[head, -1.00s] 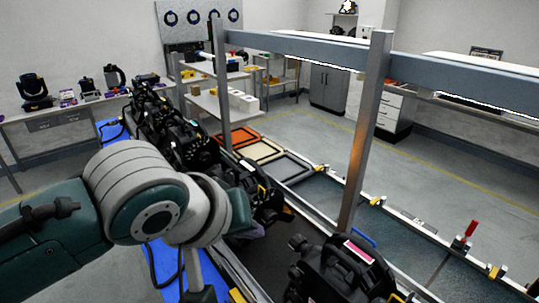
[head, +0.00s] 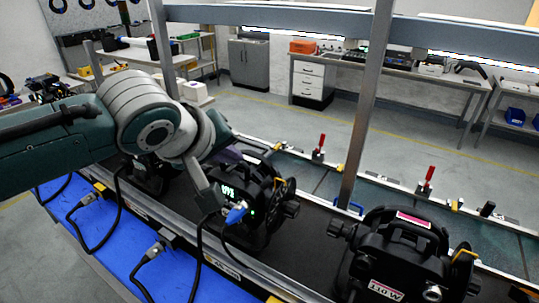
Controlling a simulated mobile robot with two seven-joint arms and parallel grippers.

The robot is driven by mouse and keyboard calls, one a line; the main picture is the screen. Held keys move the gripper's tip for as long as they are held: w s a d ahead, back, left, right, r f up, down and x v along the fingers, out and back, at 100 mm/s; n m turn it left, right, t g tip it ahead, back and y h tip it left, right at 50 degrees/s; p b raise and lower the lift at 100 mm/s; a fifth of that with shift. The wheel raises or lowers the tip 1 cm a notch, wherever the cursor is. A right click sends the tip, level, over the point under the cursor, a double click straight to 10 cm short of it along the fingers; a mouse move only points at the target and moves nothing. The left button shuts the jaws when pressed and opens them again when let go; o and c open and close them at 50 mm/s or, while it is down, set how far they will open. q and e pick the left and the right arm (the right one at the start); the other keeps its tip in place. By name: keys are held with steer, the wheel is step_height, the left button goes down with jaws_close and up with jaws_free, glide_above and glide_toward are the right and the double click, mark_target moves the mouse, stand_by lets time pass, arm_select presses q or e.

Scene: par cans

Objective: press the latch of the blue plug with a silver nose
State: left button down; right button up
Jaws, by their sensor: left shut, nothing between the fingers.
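A blue plug (head: 237,213) sits at the side of a black stage lamp (head: 262,190) with a lit green display, at the middle of the head view. A black cable hangs down from near it. I cannot make out its silver nose or its latch. My left gripper (head: 212,204) is shut and empty, pointing down just left of the blue plug. I cannot tell whether it touches the plug. My right gripper is not in view.
Another black lamp (head: 395,260) stands at the lower right, beside a grey upright post (head: 366,110). Grey plugs on black cables, such as one plug (head: 155,250), lie on a blue mat (head: 120,268) in front. Red-handled clamps (head: 427,180) line the far rail.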

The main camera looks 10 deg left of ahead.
arm_select(q)
steer(key=b, duration=0.8)
glide_above(237, 212)
step_height(237, 212, down, 8)
steer(key=shift+r, duration=0.25)
steer(key=shift+f+b, duration=0.3)
steer(key=shift+f, duration=0.4)
stand_by(0.9)
steer(key=shift+f, duration=0.4)
steer(key=shift+f+b, duration=0.4)
steer(key=shift+b, duration=0.1)
stand_by(0.4)
steer(key=shift+r, duration=0.1)
steer(key=shift+r+p, duration=0.7)
steer(key=shift+p, duration=0.2)
